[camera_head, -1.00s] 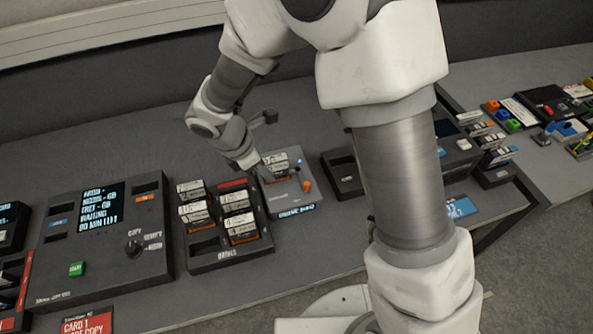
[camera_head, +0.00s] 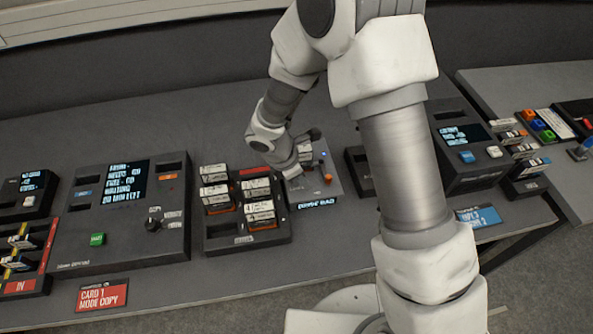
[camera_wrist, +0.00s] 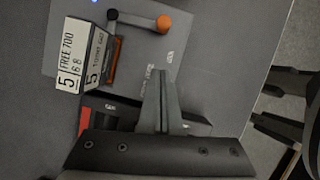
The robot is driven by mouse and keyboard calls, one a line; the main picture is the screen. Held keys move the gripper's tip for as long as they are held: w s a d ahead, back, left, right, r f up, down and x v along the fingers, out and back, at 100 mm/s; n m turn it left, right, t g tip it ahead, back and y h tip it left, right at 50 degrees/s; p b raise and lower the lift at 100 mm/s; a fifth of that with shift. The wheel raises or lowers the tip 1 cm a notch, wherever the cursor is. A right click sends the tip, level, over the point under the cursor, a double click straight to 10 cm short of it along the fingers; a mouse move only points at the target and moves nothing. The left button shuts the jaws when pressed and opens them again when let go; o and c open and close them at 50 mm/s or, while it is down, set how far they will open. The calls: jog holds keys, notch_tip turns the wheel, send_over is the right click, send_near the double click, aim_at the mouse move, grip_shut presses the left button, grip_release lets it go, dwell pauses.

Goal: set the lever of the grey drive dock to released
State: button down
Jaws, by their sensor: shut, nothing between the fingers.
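The grey drive dock (camera_head: 334,190) stands right of the drive rack in the head view. It fills the upper part of the wrist view (camera_wrist: 190,50). Its lever has an orange knob (camera_wrist: 164,24) on a dark arm running to a dark pivot (camera_wrist: 112,14) at its left; the knob also shows in the head view (camera_head: 328,178). A drive labelled 5 (camera_wrist: 98,55) sits in the dock, left of the lever. My gripper (camera_wrist: 161,73) is shut and empty, below the orange knob in the picture and apart from it. In the head view my wrist partly hides the dock.
The drive rack (camera_head: 220,244) with several drives stands left of the dock. A dark console with a screen and dial (camera_head: 120,225) is farther left. An empty dark tray (camera_head: 362,182) lies close on the dock's right, partly behind my arm.

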aim_at(323, 169)
jog(key=shift+w+d+f+p, duration=0.15)
jog(key=shift+w+d, duration=0.15)
jog(key=shift+d, duration=0.3)
jog(key=shift+w+d+r+p, duration=0.1)
jog(key=shift+w+d, duration=0.25)
jog(key=shift+d, duration=0.3)
jog(key=shift+w+d+f+p, duration=0.15)
jog(key=shift+w+d, duration=0.15)
jog(key=shift+d, duration=0.3)
jog(key=shift+d+n, duration=0.25)
jog(key=shift+n, duration=0.15)
